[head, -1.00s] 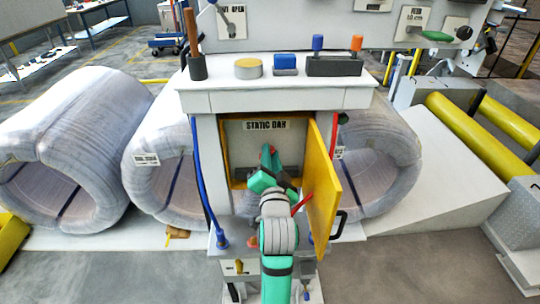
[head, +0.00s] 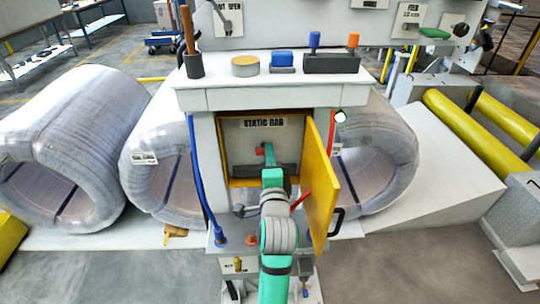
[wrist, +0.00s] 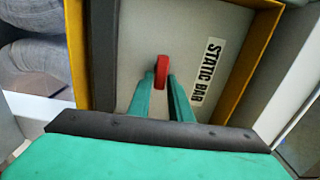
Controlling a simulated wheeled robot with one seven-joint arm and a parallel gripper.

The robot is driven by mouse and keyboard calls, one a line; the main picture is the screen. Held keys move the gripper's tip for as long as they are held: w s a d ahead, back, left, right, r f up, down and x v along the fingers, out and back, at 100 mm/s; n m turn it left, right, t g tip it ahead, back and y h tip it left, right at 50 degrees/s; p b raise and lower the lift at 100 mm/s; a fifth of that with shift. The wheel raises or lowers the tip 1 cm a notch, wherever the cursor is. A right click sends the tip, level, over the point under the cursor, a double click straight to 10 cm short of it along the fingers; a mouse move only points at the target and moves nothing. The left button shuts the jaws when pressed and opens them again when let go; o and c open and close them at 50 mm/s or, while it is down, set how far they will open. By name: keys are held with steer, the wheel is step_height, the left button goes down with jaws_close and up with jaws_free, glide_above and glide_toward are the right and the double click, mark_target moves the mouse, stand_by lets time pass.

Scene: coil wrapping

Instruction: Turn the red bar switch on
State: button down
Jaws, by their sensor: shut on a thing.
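The red bar switch (wrist: 160,72) is a small upright red piece on the pale back panel of an open box, beside the STATIC BAR label (wrist: 206,70). It also shows in the head view as a small red patch (head: 260,151). My gripper (head: 267,150) reaches straight into the box. In the wrist view my gripper's two green fingers (wrist: 161,86) are closed on the red bar, one on each side. The bar's lower part is hidden between the fingers. I cannot tell which setting the switch is in.
The box has a yellow frame (wrist: 262,50), and its yellow door (head: 320,188) stands open on the right, close to my arm. A blue hose (head: 197,180) runs down the left post. Wrapped coils (head: 70,140) lie on both sides. A white shelf (head: 275,97) overhangs the box.

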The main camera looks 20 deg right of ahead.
steer(key=shift+f+m, duration=0.1)
steer(key=shift+m, duration=0.2)
steer(key=c, duration=1.7)
jaws_free()
steer(key=v, duration=1.1)
